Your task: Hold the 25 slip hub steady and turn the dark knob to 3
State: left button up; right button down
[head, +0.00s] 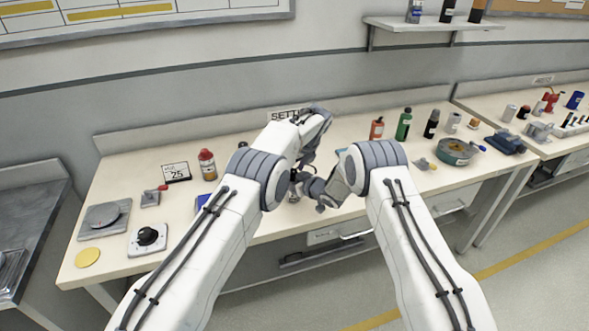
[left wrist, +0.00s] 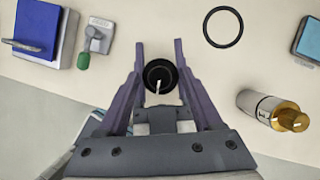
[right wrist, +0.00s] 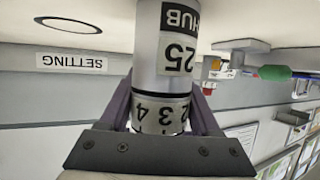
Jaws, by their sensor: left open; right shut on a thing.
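The 25 slip hub (right wrist: 177,45) is a silvery upright cylinder in the right wrist view, which shows it upside down. Its band (right wrist: 160,115) shows the numbers 2, 3 and 4. My right gripper (right wrist: 162,103) is shut on the hub, one finger on each side. The dark knob (left wrist: 160,74) is seen from above in the left wrist view, with a white pointer line towards the picture's bottom. My left gripper (left wrist: 160,58) is open, its fingers on either side of the knob with gaps. The number at the pointer cannot be read. In the head view my arms mostly hide the hub.
A 25 sign (head: 177,172), a red-capped bottle (head: 207,164) and a white box with a black knob (head: 148,238) stand on the left of the bench. A black ring (left wrist: 223,27) and a brass-ended cylinder (left wrist: 272,110) lie near the left gripper.

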pick_arm(q)
jog(key=v, duration=1.2)
jog(key=w+a+f+m, duration=0.1)
jog(key=f, duration=0.2)
jog(key=w+a+f+m, duration=0.1)
jog(key=f, duration=0.3)
jog(key=w+a+f+m+h, duration=0.1)
jog(key=f, duration=0.3)
jog(key=shift+w+f+m+t, duration=0.1)
jog(key=shift+w+m+t, duration=0.1)
jog(key=shift+m+t, duration=0.1)
grip_shut()
